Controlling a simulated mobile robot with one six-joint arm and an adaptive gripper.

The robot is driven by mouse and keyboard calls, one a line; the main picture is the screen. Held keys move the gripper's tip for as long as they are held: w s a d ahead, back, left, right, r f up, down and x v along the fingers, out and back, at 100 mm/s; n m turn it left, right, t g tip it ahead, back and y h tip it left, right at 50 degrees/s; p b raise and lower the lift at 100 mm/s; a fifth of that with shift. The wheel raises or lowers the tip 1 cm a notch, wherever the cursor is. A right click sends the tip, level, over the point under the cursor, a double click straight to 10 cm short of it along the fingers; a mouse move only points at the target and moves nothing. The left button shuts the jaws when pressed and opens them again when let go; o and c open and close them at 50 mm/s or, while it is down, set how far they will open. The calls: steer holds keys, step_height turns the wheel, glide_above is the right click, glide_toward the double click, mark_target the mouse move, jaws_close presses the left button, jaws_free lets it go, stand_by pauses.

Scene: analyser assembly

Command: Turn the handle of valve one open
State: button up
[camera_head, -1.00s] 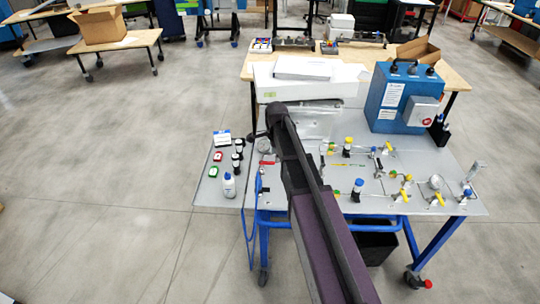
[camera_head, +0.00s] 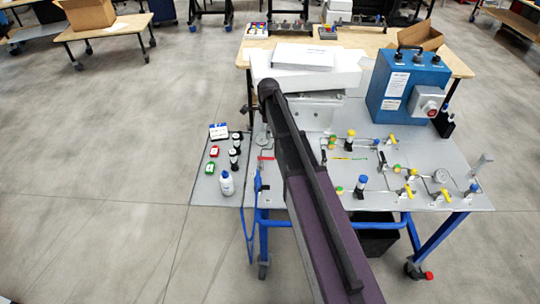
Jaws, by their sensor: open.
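Several small valves with yellow handles sit on the grey panel (camera_head: 455,158). A red lever (camera_head: 266,158) lies left of my arm. I cannot tell which of these is valve one, and no label is readable. My arm reaches up over the middle of the panel and hides part of it. My gripper does not show; the arm's links end near the white box.
A blue control box (camera_head: 408,90) with a red knob stands at the back right. White boxes (camera_head: 305,72) lie behind the panel. A white bottle (camera_head: 226,183) and several small dark-topped items stand on the left shelf. Open floor (camera_head: 100,220) lies to the left.

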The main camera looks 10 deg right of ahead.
mark_target(269, 158)
steer(key=shift+f, duration=0.2)
step_height(269, 158, down, 14)
steer(key=b, duration=1.3)
steer(key=shift+r+b, duration=0.25)
steer(key=shift+b, duration=0.15)
steer(key=shift+d, duration=0.1)
jaws_close()
